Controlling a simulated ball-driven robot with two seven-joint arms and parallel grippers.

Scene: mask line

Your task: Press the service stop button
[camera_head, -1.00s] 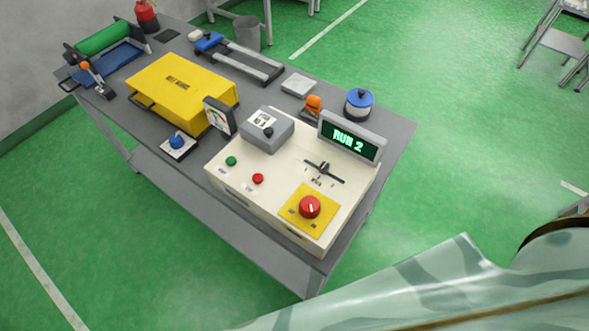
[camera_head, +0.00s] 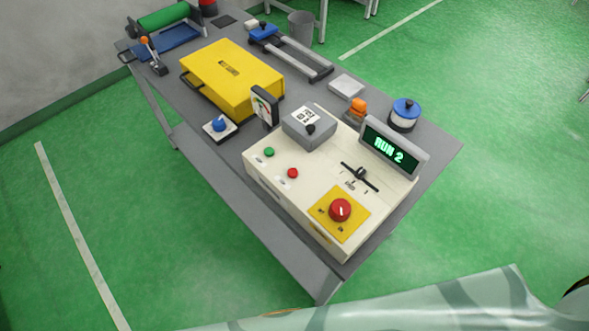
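A cream control box (camera_head: 268,188) sits at the near end of the grey table. On its top are a small green button (camera_head: 269,152) and a small red button (camera_head: 293,173), side by side toward its left edge. A large red knob (camera_head: 340,210) with a white mark stands on a yellow plate (camera_head: 325,221) at the near right corner. The labels are too small to read, so I cannot tell which control is named service stop. A display (camera_head: 392,150) on the box reads "RUN 2" in green. Neither of my grippers is in view.
The grey table (camera_head: 440,150) also holds a yellow case (camera_head: 228,75), a gauge (camera_head: 264,107), a blue knob (camera_head: 219,125), a grey box (camera_head: 310,126), a black lever (camera_head: 360,175), an orange-topped item (camera_head: 357,108) and a blue-lidded pot (camera_head: 404,114).

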